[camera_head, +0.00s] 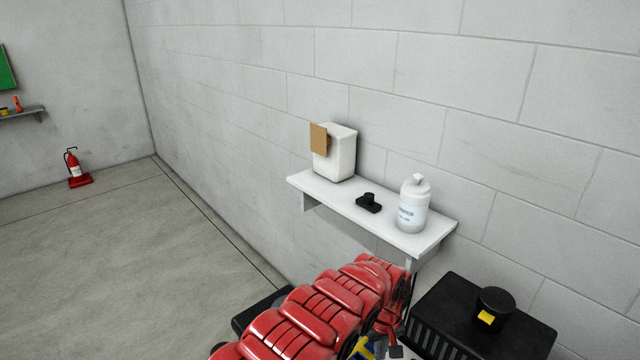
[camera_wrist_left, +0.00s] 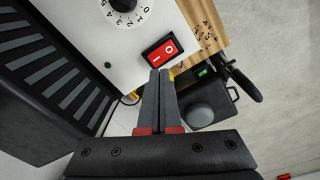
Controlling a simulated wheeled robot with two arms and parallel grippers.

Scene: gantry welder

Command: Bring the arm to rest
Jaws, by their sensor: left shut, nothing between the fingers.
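My left arm, with red covers, reaches in from the bottom of the head view, and its gripper (camera_head: 394,350) is partly cut off by the lower edge. In the left wrist view the two grey fingers of my left gripper (camera_wrist_left: 160,75) are together, with nothing between them. Their tips appear just below a red rocker switch (camera_wrist_left: 163,51) on a white panel (camera_wrist_left: 120,45). I cannot tell whether they touch it. My right gripper is in neither view.
A wall shelf (camera_head: 345,204) holds a white container (camera_head: 340,155), a small black object (camera_head: 369,203) and a white bottle (camera_head: 413,205). A black vented box (camera_head: 450,308) stands close to the arm's right. Open floor (camera_head: 110,260) lies left; a fire extinguisher (camera_head: 74,167) stands far back.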

